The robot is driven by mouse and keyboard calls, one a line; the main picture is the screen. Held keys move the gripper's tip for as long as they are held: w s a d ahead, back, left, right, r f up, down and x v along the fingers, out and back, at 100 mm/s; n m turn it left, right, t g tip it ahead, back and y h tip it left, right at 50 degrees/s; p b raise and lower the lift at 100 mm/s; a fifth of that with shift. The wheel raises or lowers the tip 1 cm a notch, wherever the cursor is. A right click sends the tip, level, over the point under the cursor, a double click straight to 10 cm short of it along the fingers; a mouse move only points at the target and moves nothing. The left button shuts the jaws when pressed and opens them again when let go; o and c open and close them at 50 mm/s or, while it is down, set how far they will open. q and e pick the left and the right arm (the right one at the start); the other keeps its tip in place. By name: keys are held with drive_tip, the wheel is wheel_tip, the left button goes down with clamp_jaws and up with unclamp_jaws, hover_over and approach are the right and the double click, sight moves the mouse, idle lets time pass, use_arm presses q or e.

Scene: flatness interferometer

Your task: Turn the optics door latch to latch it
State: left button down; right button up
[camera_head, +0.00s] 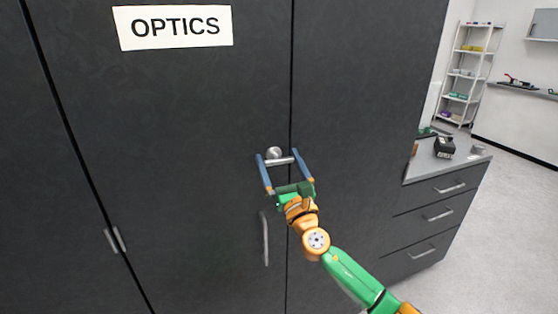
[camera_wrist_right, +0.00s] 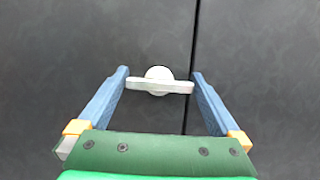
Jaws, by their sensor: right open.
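The optics door (camera_head: 180,120) is a dark cabinet door with a white "OPTICS" label (camera_head: 175,27). Its latch (camera_head: 280,159) is a silver knob with a flat bar, beside the seam between two doors. In the right wrist view the latch (camera_wrist_right: 158,82) has its bar lying nearly level, its right end close to the seam. My right gripper (camera_head: 281,157) is open, with its blue fingers on either side of the latch. My left gripper is not in view.
A vertical door handle (camera_head: 265,238) is below the latch, left of my right gripper. Another handle pair (camera_head: 115,239) is at the lower left. A drawer unit (camera_head: 432,215) with a dark device (camera_head: 444,147) on top stands at the right. Shelves (camera_head: 467,75) are far behind, with open floor before them.

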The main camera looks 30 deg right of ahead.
drive_tip(key=c, duration=1)
drive_tip(key=shift+m, duration=0.4)
drive_tip(key=m+g+h, duration=0.1)
drive_tip(key=m+h, duration=0.2)
drive_tip(key=m, duration=0.2)
drive_tip(key=m+g+h, duration=0.1)
drive_tip(key=m, duration=0.2)
drive_tip(key=m+g+h+p, duration=0.1)
drive_tip(key=m, duration=0.2)
drive_tip(key=shift+r+m+g+p, duration=0.1)
drive_tip(key=shift+m+g+p, duration=0.2)
drive_tip(key=m+g+p, duration=0.1)
drive_tip(key=m, duration=0.1)
drive_tip(key=m+g+p, duration=0.1)
drive_tip(key=m, duration=0.2)
drive_tip(key=shift+h, duration=0.3)
drive_tip(key=shift+m+g+p, duration=0.8)
drive_tip(key=shift+m+p, duration=0.25)
drive_tip(key=shift+m, duration=1.05)
